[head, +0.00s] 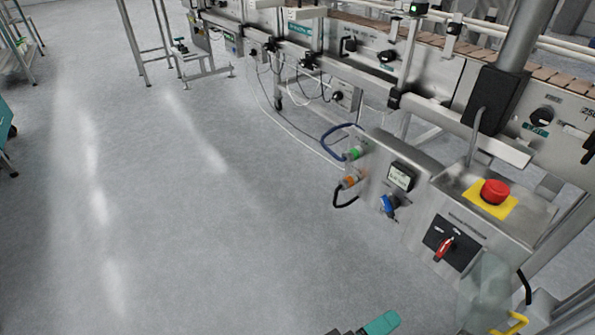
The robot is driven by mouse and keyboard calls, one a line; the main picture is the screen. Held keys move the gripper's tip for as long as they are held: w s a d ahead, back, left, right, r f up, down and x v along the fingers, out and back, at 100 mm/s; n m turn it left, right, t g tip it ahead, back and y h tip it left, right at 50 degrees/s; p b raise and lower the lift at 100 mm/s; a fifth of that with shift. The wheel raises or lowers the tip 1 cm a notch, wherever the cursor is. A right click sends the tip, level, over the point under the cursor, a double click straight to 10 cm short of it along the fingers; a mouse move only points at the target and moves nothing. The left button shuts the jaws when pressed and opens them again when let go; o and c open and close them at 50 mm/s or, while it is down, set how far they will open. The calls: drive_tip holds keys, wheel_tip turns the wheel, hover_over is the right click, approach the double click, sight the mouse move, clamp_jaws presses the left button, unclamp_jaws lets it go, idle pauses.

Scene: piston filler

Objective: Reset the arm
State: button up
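The piston filler's steel control box (375,178) stands at the right. A red emergency stop button (495,192) sits on a yellow plate on top of the machine. No held object shows.
A long conveyor (460,45) with a brown slatted belt runs from the upper middle to the right edge. Open grey floor (190,220) fills the left and middle.

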drive_tip(key=s+d+f+m+g+y, duration=0.2)
drive_tip(key=s+d+f+g, duration=0.1)
drive_tip(key=d, duration=0.3)
drive_tip(key=s+d+f+m+g+y, duration=0.1)
drive_tip(key=s+d+f+g+y, duration=0.15)
drive_tip(key=d+f, duration=0.2)
drive_tip(key=s+d+f+m+g+y, duration=0.2)
drive_tip(key=s+d+m+y, duration=0.1)
drive_tip(key=s+y, duration=0.6)
wheel_tip(320, 180, up, 33)
drive_tip(key=s+p, duration=0.1)
drive_tip(key=p, duration=3.1)
drive_tip(key=shift+s, duration=0.15)
drive_tip(key=shift+a, duration=0.1)
drive_tip(key=shift+c, duration=0.5)
